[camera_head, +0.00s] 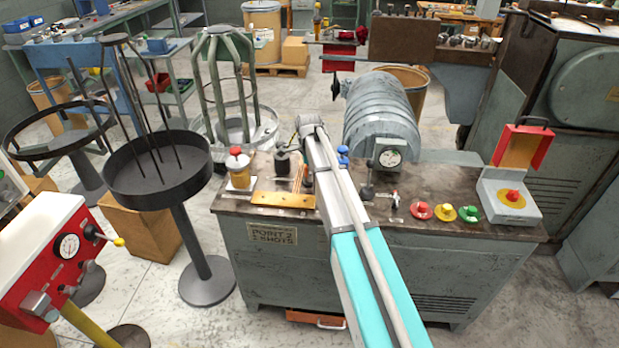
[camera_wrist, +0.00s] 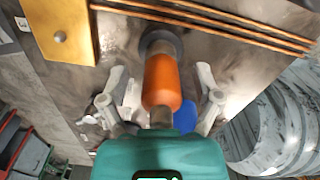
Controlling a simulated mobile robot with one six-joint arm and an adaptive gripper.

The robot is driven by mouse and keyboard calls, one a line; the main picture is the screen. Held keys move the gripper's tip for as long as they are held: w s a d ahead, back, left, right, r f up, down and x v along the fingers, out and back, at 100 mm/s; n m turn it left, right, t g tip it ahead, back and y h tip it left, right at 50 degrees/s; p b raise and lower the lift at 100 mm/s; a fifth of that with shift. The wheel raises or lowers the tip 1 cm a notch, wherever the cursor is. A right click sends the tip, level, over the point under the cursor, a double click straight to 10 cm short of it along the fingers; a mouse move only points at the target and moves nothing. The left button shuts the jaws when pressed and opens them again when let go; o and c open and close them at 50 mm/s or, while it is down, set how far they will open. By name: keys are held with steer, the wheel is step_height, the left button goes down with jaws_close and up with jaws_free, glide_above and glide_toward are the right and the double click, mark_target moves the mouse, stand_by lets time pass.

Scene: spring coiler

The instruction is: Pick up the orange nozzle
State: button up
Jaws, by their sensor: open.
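The orange nozzle (camera_wrist: 162,80) shows in the middle of the wrist view, an orange cylinder with a dark round collar at its far end and a narrower metal part at its near end. My gripper (camera_wrist: 161,96) is open, with one pale finger on each side of the nozzle. A gap shows between each finger and the orange body, so the fingers look apart from it. In the head view I cannot make out the nozzle; my arm covers part of the bench there.
A yellow plate (camera_wrist: 65,35) and copper rods (camera_wrist: 210,22) lie near the nozzle. A blue round knob (camera_wrist: 186,116) is close to the right finger. On the bench (camera_head: 235,205) stand a red-topped valve (camera_head: 238,168), a dial gauge (camera_head: 389,157) and coloured buttons (camera_head: 445,212).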

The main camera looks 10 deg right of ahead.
stand_by(0.4)
jaws_close()
